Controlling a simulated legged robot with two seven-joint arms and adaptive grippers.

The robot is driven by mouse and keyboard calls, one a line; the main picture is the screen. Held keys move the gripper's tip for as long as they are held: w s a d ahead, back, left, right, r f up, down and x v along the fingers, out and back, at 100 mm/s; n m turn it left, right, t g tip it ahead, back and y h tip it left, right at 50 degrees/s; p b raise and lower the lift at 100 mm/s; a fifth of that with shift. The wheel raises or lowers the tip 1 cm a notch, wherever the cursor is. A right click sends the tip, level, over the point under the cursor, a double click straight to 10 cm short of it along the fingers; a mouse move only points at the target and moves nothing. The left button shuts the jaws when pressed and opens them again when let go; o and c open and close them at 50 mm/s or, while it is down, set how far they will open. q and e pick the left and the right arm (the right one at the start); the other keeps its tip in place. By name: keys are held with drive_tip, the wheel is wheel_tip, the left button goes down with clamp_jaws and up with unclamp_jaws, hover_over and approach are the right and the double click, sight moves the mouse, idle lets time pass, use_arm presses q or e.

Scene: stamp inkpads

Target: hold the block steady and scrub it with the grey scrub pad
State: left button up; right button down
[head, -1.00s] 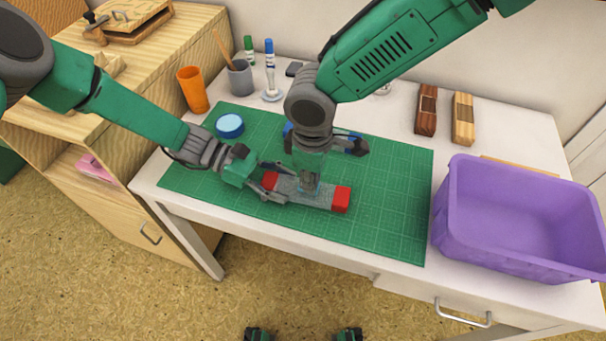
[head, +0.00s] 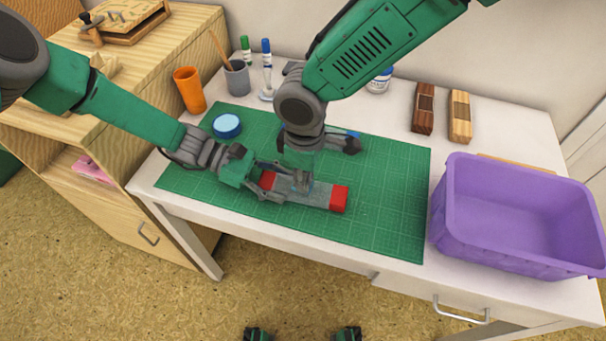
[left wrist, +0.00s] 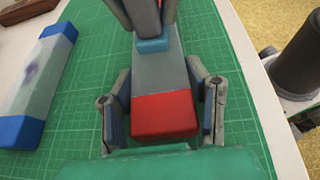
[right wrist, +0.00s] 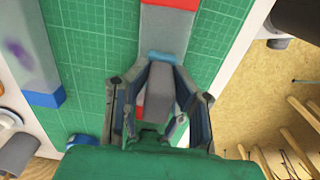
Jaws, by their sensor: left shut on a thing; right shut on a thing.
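The grey block with red ends (head: 322,194) lies flat on the green cutting mat (head: 390,200). My left gripper (head: 268,184) is shut around its left end; in the left wrist view the fingers flank the near red end (left wrist: 164,115). My right gripper (head: 303,180) points down over the block's middle, shut on the grey scrub pad (right wrist: 160,85). The pad's light blue edge (left wrist: 152,45) appears to meet the block's top face.
A second grey block with blue ends (left wrist: 38,82) and a purple mark lies behind, partly hidden in the head view. A round blue-topped tin (head: 227,125) sits at the mat's left. A purple bin (head: 520,260) stands right. The mat's right part is clear.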

sight(288, 185)
use_arm(q)
drive_tip(key=shift+a, duration=0.15)
use_arm(e)
drive_tip(key=a, duration=0.3)
drive_tip(key=shift+w+a, duration=0.3)
drive_tip(key=shift+w, duration=0.1)
wheel_tip(288, 185, up, 2)
drive_tip(key=shift+r, duration=0.15)
drive_tip(key=shift+d+r, duration=0.2)
drive_tip(key=shift+r, duration=0.9)
drive_tip(key=shift+a+r, duration=0.1)
drive_tip(key=shift+r, duration=1.7)
use_arm(q)
drive_tip(key=o, duration=1.5)
drive_tip(key=v, duration=1.2)
drive_tip(key=shift+w+f, duration=0.15)
